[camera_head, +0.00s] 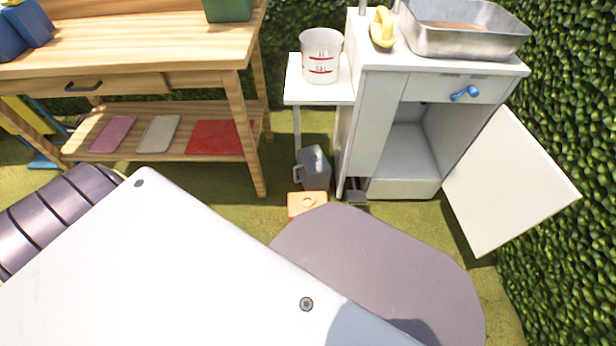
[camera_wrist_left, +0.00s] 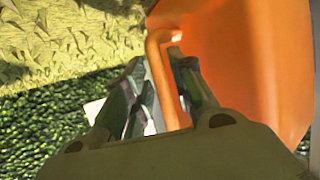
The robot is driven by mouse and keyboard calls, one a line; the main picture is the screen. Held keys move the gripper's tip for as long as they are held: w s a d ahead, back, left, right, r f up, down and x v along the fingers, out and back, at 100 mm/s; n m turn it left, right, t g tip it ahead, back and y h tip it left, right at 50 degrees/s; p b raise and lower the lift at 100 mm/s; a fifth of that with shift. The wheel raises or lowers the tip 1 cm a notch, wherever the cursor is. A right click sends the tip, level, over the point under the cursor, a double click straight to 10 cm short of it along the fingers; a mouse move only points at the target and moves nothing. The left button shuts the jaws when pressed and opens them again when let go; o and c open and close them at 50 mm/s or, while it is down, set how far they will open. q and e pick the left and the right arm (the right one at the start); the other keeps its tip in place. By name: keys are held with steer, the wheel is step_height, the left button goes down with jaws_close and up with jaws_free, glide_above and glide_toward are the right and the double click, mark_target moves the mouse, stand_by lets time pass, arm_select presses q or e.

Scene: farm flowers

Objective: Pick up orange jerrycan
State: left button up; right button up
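The orange jerrycan (camera_head: 307,204) is low by the grass in the head view, partly hidden at its lower edge. In the left wrist view the orange jerrycan (camera_wrist_left: 255,70) fills the right side, very near. My left gripper (camera_wrist_left: 162,62) has its two fingers drawn close together on either side of the jerrycan's thin handle, and looks shut on it. Contact at the fingertips is hard to see. Whether the jerrycan is off the ground cannot be told. My left gripper is hidden in the head view. My right gripper is in neither view.
A dark grey jug (camera_head: 314,168) stands just behind the jerrycan. A white sink cabinet (camera_head: 372,130) has its door (camera_head: 510,185) swung open to the right. A wooden workbench (camera_head: 255,140) is at the left. A hedge (camera_head: 575,110) bounds the right.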

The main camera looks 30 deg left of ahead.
mark_target(308, 219)
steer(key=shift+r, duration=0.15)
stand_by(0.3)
arm_select(q)
jaws_close()
steer(key=shift+w, duration=0.1)
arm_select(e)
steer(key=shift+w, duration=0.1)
arm_select(q)
steer(key=shift+r, duration=0.1)
steer(key=shift+r, duration=0.1)
